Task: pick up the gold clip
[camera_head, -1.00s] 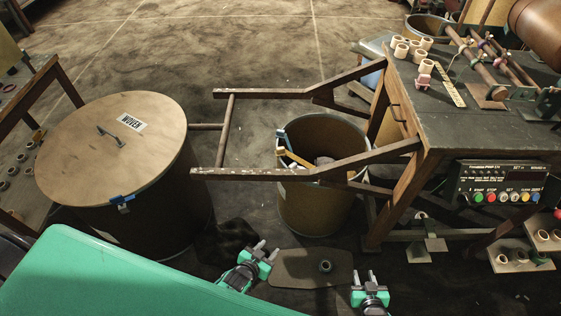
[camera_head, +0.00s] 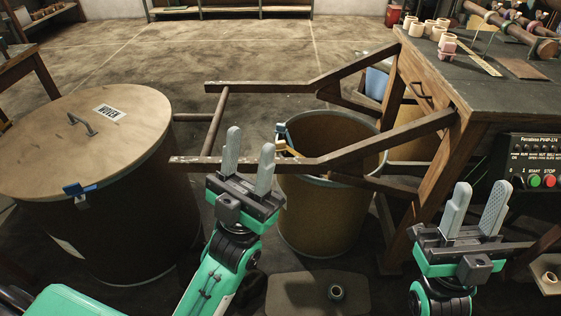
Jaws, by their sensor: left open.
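I cannot make out a gold clip for certain in this view. A blue clip (camera_head: 74,189) sits on the rim of the lidded drum marked WOVEN (camera_head: 45,150) at the left. Small blue and yellowish pieces (camera_head: 285,138) show at the rim and mouth of the open bin (camera_head: 315,225); whether one is a clip I cannot tell. My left gripper (camera_head: 249,160) is open and empty, fingers up, in front of the wooden frame's near bar. My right gripper (camera_head: 475,209) is open and empty, fingers up, in front of the bench at the right.
A wooden frame (camera_head: 345,152) reaches left from the dark bench (camera_head: 490,90) across the open bin. The bench carries pale spools (camera_head: 429,27), rods and a control box (camera_head: 536,165). A flat plate with a ring (camera_head: 336,293) lies on the floor.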

